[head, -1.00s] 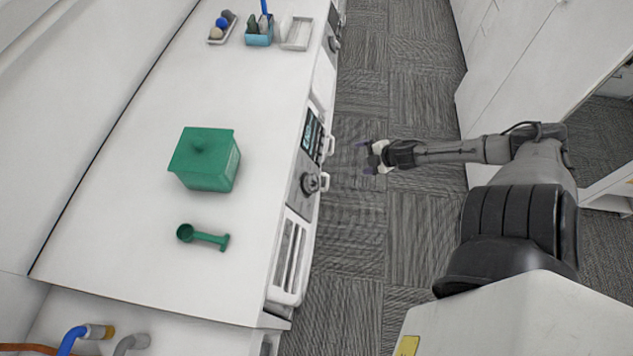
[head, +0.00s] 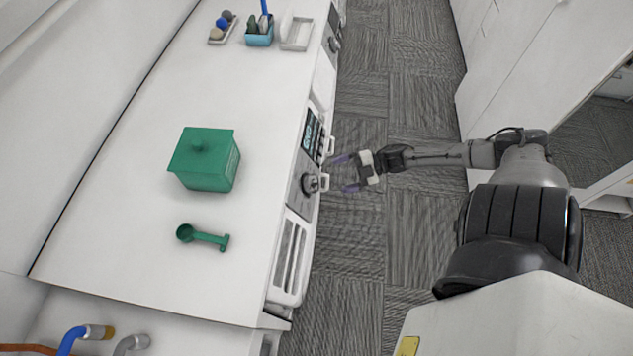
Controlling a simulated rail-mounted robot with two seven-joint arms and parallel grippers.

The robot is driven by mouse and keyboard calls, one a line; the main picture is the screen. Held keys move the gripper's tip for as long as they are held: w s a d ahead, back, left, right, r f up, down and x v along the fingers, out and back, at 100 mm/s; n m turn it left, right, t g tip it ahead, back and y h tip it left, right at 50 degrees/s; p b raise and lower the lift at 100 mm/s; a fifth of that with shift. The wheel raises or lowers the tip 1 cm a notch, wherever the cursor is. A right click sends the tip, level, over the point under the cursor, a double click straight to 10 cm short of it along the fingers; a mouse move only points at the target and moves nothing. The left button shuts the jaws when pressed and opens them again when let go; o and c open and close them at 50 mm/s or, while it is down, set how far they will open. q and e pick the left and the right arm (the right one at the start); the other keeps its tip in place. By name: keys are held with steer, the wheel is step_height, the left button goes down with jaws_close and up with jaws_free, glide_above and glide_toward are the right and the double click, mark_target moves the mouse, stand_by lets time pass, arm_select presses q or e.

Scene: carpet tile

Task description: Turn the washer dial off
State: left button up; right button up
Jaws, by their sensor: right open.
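The washer dial (head: 310,183) is a round dark grey knob on the front control panel of the white washer, below a dark display (head: 310,135). A white handle-like part juts out beside the dial. My right gripper (head: 338,174) is open and empty, its two purple-tipped fingers pointing left toward the panel. Its fingertips are a short way right of the dial and appear apart from it. The dial's exact setting is too small to read. My left gripper is not in view.
A green lidded box (head: 205,160) and a green scoop (head: 203,238) lie on the white top. A blue holder (head: 259,38) and trays stand at the far end. The carpeted aisle (head: 350,250) is clear; white cabinets line the right.

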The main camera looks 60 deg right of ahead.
mark_target(317, 183)
steer(key=x, duration=0.9)
steer(key=shift+d, duration=0.1)
steer(key=c, duration=0.9)
